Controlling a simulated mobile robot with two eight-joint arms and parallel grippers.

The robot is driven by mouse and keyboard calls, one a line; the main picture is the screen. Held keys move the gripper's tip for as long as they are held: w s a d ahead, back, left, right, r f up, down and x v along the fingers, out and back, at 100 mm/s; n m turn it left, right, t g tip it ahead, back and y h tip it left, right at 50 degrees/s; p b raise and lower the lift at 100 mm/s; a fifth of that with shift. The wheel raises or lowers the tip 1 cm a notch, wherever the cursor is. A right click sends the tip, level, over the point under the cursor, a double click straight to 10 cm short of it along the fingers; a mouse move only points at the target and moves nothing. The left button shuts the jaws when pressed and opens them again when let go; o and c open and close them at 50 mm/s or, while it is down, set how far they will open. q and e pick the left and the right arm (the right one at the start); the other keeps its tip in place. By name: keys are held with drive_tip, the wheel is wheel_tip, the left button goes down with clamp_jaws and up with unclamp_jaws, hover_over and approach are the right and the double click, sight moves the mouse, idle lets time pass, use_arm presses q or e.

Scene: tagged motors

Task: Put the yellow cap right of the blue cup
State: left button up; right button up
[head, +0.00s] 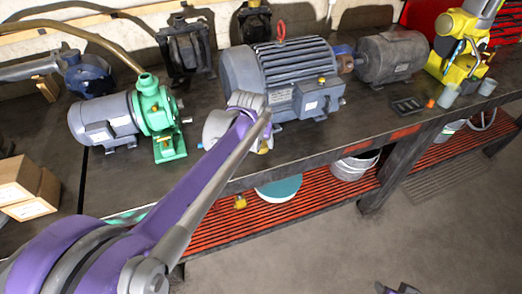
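My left arm reaches in from the lower left, and its wrist and gripper (262,140) are over the bench's front edge, before the large grey motor. Its fingers are mostly hidden, so I cannot tell whether they are open. A small yellow patch (265,149) shows at the gripper; I cannot tell whether it is a held cap. A small yellow piece (322,80) is on the large motor, and another yellow piece (240,202) is on the lower shelf. Two grey-blue cups (448,96) stand at the bench's right. A dark piece of what looks like my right gripper (398,288) shows at the bottom edge.
The large grey motor (275,70) fills the bench's middle. A green pump with a grey motor (152,110) stands left, and boxes (25,188) at far left. A dark tray (408,106) and yellow machine (462,45) are right. The bench front (350,125) is mostly clear.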

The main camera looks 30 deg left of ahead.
sight(259, 147)
use_arm(q)
drive_tip(key=shift+f, duration=2.2)
drive_tip(key=o, duration=1.3)
drive_tip(key=shift+f, duration=0.1)
drive_tip(key=shift+r, duration=0.25)
drive_tip(key=a+v, duration=0.1)
drive_tip(key=v, duration=1)
drive_tip(key=s+d+f, duration=0.3)
drive_tip(key=s, duration=0.2)
drive_tip(key=s+d+f+m, duration=0.1)
drive_tip(key=s+d+f, duration=0.3)
drive_tip(key=s, duration=0.2)
drive_tip(key=s+d+f+m+t+h, duration=0.1)
drive_tip(key=s+d+f, duration=0.2)
drive_tip(key=s, duration=0.2)
drive_tip(key=shift+s+d+f+p, duration=0.2)
drive_tip(key=shift+d+f+p, duration=0.1)
drive_tip(key=shift+p, duration=0.1)
